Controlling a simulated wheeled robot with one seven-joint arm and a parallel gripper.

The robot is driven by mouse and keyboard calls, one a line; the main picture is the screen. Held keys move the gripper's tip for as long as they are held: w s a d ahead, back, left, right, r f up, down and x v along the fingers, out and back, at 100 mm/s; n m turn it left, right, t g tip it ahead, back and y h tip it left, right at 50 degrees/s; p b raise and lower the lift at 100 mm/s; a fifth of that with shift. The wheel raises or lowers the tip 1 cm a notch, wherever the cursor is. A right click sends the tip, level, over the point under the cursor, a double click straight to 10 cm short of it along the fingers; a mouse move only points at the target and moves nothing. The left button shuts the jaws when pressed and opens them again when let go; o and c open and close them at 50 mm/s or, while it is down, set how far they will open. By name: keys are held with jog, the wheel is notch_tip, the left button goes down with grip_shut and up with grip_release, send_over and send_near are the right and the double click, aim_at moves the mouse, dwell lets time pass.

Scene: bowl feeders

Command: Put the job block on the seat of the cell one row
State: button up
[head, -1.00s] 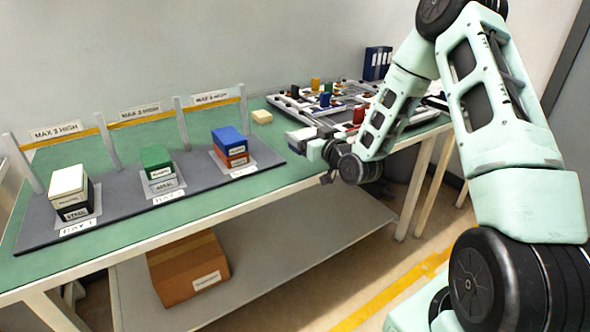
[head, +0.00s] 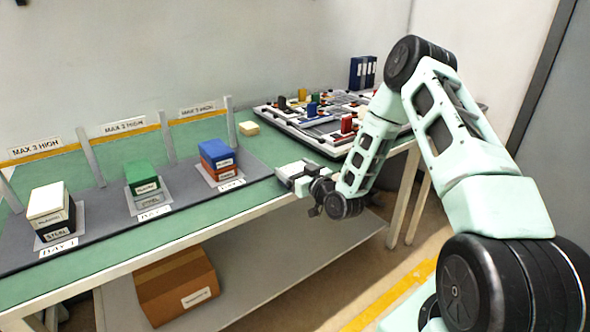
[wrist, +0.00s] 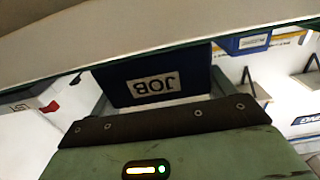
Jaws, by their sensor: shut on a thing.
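The job block (wrist: 150,86) is dark blue with a white "JOB" label that reads upside down in the wrist view. My gripper (wrist: 158,98) is shut on it, with a finger at each side. In the head view my gripper (head: 290,172) is over the bench's front edge, in front of the board. The block is hard to make out there. The grey-white board (head: 272,117) with coloured blocks lies at the back right of the bench. I cannot tell which of its rows is cell one or where its seat is.
A red block (head: 347,123) stands upright on the board near my arm. The dark mat (head: 105,200) on the left carries three stacks by upright posts. A cream block (head: 249,128) lies beside the board. A cardboard box (head: 175,288) sits on the lower shelf.

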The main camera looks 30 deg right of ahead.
jog(key=shift+f, duration=0.1)
jog(key=o, duration=0.7)
jog(key=shift+o, duration=1.3)
